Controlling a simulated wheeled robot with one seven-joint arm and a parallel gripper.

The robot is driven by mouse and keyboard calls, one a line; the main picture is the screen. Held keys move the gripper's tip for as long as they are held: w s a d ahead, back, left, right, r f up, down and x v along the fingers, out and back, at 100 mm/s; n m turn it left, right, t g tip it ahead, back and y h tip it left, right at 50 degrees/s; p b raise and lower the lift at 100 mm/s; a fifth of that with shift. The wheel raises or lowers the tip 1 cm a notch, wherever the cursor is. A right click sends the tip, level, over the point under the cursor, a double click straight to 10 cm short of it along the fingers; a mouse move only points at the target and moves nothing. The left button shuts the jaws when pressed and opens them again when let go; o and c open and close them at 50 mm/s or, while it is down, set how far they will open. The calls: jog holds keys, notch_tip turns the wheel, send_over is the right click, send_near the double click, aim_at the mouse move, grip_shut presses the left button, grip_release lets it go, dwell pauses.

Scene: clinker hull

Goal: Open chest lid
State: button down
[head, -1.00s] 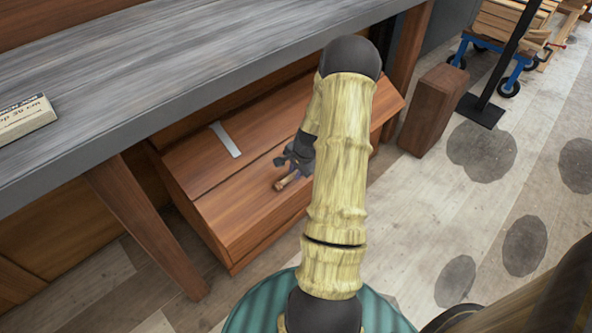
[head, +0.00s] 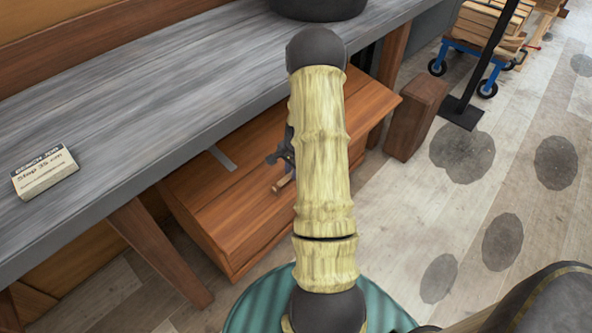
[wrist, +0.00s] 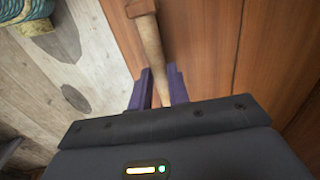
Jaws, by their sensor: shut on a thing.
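The brown wooden chest (head: 245,215) stands on the floor under the workbench. Its lid (head: 205,178) carries a pale metal strip (head: 222,157); I cannot tell clearly whether it is raised. A light wooden handle (head: 284,184) sticks out from the chest's front side; it also shows in the wrist view (wrist: 149,42). My gripper (wrist: 159,78) is shut on this handle, with a purple finger on each side of it. In the head view my arm hides part of the gripper and the right part of the chest.
The grey workbench top (head: 150,95) overhangs the chest, with a leg (head: 155,250) at its near left. A small printed block (head: 45,173) and a dark round object (head: 318,8) lie on it. A brown wooden block (head: 415,120) stands right of the chest.

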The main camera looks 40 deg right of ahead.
jog(key=w+r+p, duration=0.3)
jog(key=r+p, duration=0.2)
jog(key=r, duration=0.3)
jog(key=shift+a+r, duration=0.15)
jog(key=shift+a, duration=0.25)
jog(key=c, duration=1.6)
grip_release()
jog(key=shift+o, duration=1.4)
jog(key=shift+w+f, duration=0.2)
jog(key=shift+s+d, duration=0.1)
jog(key=shift+s, duration=0.05)
